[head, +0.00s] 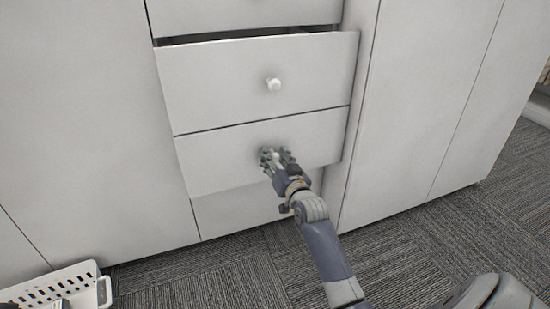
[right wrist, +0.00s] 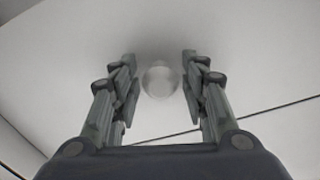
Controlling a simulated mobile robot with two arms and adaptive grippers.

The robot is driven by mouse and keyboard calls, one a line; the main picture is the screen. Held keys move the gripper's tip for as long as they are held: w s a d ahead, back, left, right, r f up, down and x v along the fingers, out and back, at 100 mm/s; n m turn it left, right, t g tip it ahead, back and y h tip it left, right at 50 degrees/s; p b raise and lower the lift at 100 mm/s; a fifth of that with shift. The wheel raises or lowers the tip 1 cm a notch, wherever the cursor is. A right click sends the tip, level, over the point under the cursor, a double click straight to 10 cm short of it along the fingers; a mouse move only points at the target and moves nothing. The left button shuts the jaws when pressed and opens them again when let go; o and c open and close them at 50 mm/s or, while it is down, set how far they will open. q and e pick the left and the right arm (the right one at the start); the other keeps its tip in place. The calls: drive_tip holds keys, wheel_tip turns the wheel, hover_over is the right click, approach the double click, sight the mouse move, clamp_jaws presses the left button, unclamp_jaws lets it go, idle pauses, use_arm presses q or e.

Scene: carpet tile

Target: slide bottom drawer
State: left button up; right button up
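The bottom drawer (head: 225,160) is a light grey front standing out from the cabinet, with a plain recessed panel (head: 235,212) under it. Its round pale knob (head: 276,155) is partly covered by my right gripper (head: 275,157) in the head view. In the right wrist view the knob (right wrist: 160,80) sits between the two spread fingers of my right gripper (right wrist: 160,85), with a gap on each side. The right gripper is open and holds nothing. My left gripper is not in view.
The drawer above (head: 250,85), with a white knob (head: 273,84), also stands out, with a dark gap at its top. Flat cabinet panels flank the drawers. A white perforated basket (head: 95,275) is at the lower left. Grey carpet (head: 200,280) is clear in front.

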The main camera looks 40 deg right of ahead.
idle(0.3)
drive_tip(key=v, duration=1.2)
idle(0.3)
